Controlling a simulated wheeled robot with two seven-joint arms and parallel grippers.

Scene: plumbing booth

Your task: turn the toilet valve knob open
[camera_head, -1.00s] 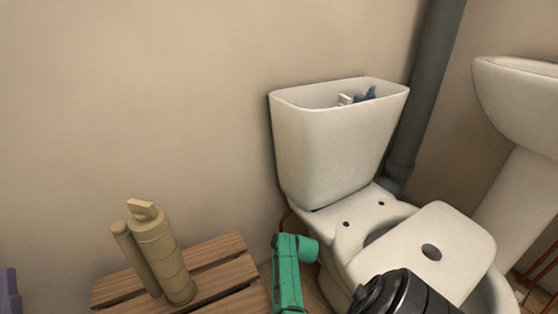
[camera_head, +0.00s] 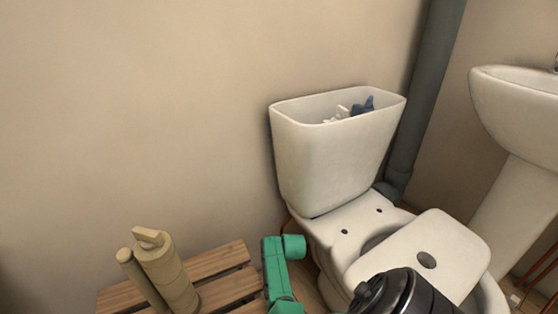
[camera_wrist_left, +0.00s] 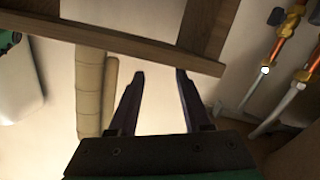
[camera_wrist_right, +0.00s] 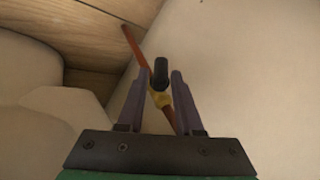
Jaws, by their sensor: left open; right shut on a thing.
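The toilet valve shows in the right wrist view, with a black knob (camera_wrist_right: 160,70) and a yellow brass body (camera_wrist_right: 161,98) on a reddish copper pipe (camera_wrist_right: 133,45). My right gripper (camera_wrist_right: 159,79) has its two purple fingers on either side of the knob and is shut on it. The valve is hidden in the head view, where the toilet (camera_head: 335,160) stands with an open cistern. My left gripper (camera_wrist_left: 160,76) is open and empty below a wooden slat in its wrist view. Neither gripper's fingers show in the head view.
A slatted wooden stand (camera_head: 225,262) with a beige cylindrical object (camera_head: 168,272) is left of the toilet. A sink (camera_head: 515,110) and a grey pipe (camera_head: 425,90) are at the right. Copper pipes with brass fittings (camera_wrist_left: 291,25) show in the left wrist view.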

